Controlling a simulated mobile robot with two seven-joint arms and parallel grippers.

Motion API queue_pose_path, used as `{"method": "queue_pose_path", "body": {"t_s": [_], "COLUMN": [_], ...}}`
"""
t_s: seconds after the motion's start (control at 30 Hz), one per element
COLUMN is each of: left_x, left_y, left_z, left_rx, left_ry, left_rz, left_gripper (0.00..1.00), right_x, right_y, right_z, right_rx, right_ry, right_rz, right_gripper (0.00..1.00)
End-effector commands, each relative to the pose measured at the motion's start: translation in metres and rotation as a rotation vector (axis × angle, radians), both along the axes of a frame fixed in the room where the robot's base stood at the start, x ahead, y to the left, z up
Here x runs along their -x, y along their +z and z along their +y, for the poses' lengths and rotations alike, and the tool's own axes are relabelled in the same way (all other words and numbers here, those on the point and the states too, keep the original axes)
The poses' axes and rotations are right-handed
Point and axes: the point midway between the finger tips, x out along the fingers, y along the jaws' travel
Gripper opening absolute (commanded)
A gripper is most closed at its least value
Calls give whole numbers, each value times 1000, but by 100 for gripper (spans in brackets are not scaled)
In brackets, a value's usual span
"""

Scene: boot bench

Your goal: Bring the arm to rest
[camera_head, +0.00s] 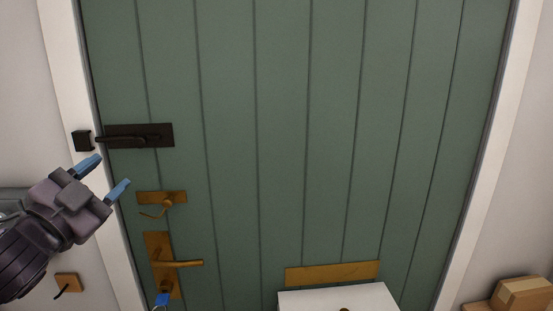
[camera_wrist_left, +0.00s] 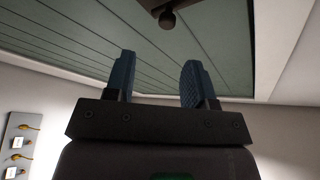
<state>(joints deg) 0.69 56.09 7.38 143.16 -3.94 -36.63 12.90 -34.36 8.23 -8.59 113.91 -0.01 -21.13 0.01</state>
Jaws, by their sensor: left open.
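My left gripper (camera_head: 108,176) comes in from the left in the head view. Its two blue fingers are apart with nothing between them. It is in front of the left door frame and the left edge of the green door (camera_head: 280,120), just below a dark bolt (camera_head: 138,136). In the left wrist view the open fingers (camera_wrist_left: 158,80) also show empty, pointing toward the green panelling (camera_wrist_left: 75,45). I cannot tell whether the fingers touch anything. My right gripper is in neither view.
Below the bolt, the door carries a brass latch (camera_head: 163,198), a brass lever handle (camera_head: 178,263) with a blue-headed key (camera_head: 162,299), and a brass plate (camera_head: 332,272). A white box-like top (camera_head: 335,300) stands low in front. Wooden boxes (camera_head: 520,294) sit at lower right.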

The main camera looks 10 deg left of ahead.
Motion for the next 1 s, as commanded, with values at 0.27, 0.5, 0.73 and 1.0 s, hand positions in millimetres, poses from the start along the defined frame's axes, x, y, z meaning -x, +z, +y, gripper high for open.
{"method": "queue_pose_path", "body": {"t_s": [0.27, 0.5, 0.73, 1.0], "left_x": [-32, -34, 5, 87], "left_y": [-66, -191, -327, -457], "left_z": [20, 32, 18, -28], "left_rx": [-2, 135, 318, 554], "left_ry": [12, 51, 102, 187], "left_rz": [88, 282, 498, 738], "left_gripper": [50, 50, 50, 50], "right_x": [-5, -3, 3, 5], "right_y": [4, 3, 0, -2], "right_z": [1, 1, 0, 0], "right_rx": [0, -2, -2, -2], "right_ry": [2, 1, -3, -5], "right_rz": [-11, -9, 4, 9], "right_gripper": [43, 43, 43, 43]}}
